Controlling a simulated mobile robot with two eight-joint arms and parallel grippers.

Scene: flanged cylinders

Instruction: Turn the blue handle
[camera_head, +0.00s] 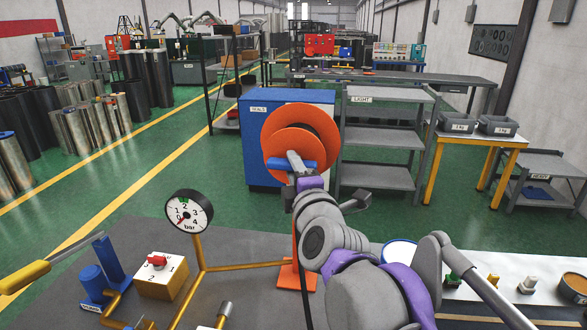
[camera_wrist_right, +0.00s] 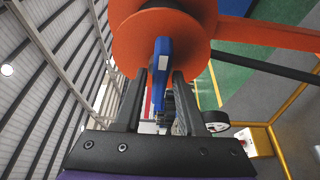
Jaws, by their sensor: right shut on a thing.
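The blue handle (camera_head: 276,163) is a bar on the front of the orange flanged wheel (camera_head: 318,124), lying about level in the head view. It also shows in the right wrist view (camera_wrist_right: 160,62), in front of the orange disc (camera_wrist_right: 130,45). My right gripper (camera_head: 296,163) is at the handle; in the right wrist view its two fingers (camera_wrist_right: 160,82) stand on either side of the blue bar, shut on it. The fingers hide part of the handle in the head view. My left gripper is not in view.
An orange stand (camera_head: 297,277) stands on the grey bench (camera_head: 240,255). To the left are a pressure gauge (camera_head: 189,211), a box with a red knob (camera_head: 161,275) and a yellow-gripped lever (camera_head: 25,276). A blue cabinet (camera_head: 262,165) and grey shelf (camera_head: 385,142) stand behind.

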